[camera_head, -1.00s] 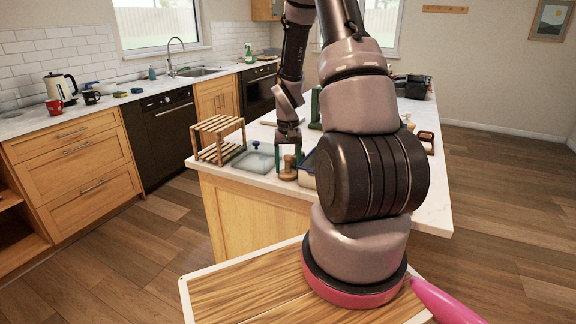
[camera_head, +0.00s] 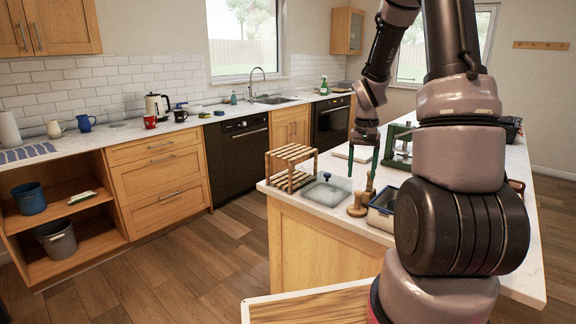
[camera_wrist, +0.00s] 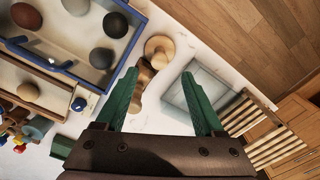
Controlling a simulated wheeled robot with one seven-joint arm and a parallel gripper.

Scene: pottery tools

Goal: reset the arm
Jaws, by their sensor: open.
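My gripper (camera_head: 364,165) hangs over the near end of the island counter, green fingers pointing down. In the wrist view my gripper (camera_wrist: 160,76) is open, its two green fingers spread wide with nothing held between them. A turned wooden tool (camera_wrist: 141,86) lies or stands below, beside the left finger and partly hidden by it. Wooden tools also show in the head view (camera_head: 357,206), just under the fingers. A pale, translucent-looking slab (camera_wrist: 192,97) lies by the right finger, partly hidden.
A slatted wooden rack (camera_head: 290,168) stands left of the slab. A blue-rimmed tray (camera_wrist: 118,75) with several round lumps lies left of the wooden tool. A green press-like device (camera_head: 398,148) stands farther back. White countertop (camera_wrist: 165,120) shows between the fingers. Wood floor (camera_head: 215,255) is clear.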

